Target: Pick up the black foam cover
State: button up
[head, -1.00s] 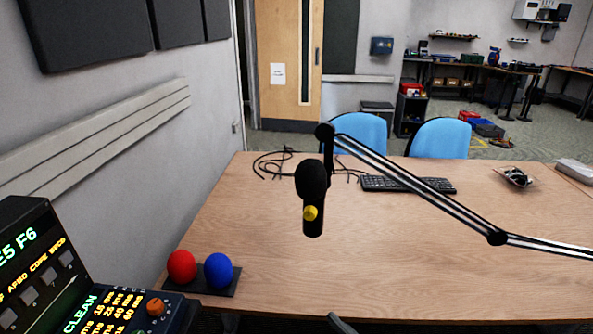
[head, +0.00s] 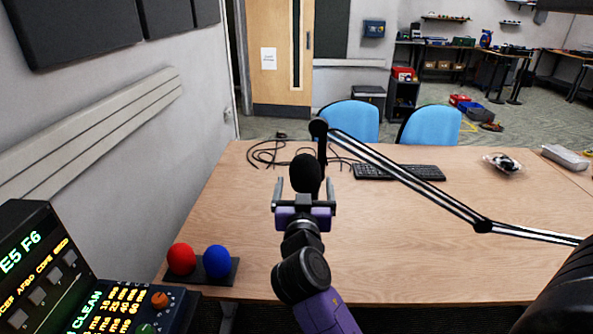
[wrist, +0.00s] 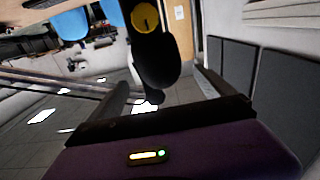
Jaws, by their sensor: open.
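The black foam cover (head: 305,171) sits on top of the microphone hanging from the boom arm (head: 405,178). In the wrist view, tilted and upside down, the foam cover (wrist: 160,68) is the rounded dark end below the microphone body's yellow round badge (wrist: 146,17). My gripper (head: 305,187) is open and empty. In the head view its two fingers stand on either side of the foam cover, with gaps on both sides. How far the fingers are from it in depth is hard to tell. My gripper hides the microphone body in the head view.
A red ball (head: 181,259) and a blue ball (head: 217,262) rest on a dark stand at the desk's left front. A keyboard (head: 398,172) and loose black cables (head: 268,152) lie at the back. The desk's right front (head: 430,260) is clear.

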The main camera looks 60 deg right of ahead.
jog(key=p+x, duration=0.3)
jog(key=x, duration=0.3)
jog(key=shift+w+d+r, duration=0.1)
jog(key=shift+d+r, duration=0.05)
jog(key=shift+w+d, duration=0.25)
jog(key=shift+d, duration=0.35)
jog(key=c, duration=1.4)
notch_tip(320, 180, up, 20)
notch_tip(320, 180, up, 9)
jog(key=p, duration=0.8)
send_over(305, 175)
jog(key=x, duration=0.4)
jog(key=shift+a+r, duration=0.2)
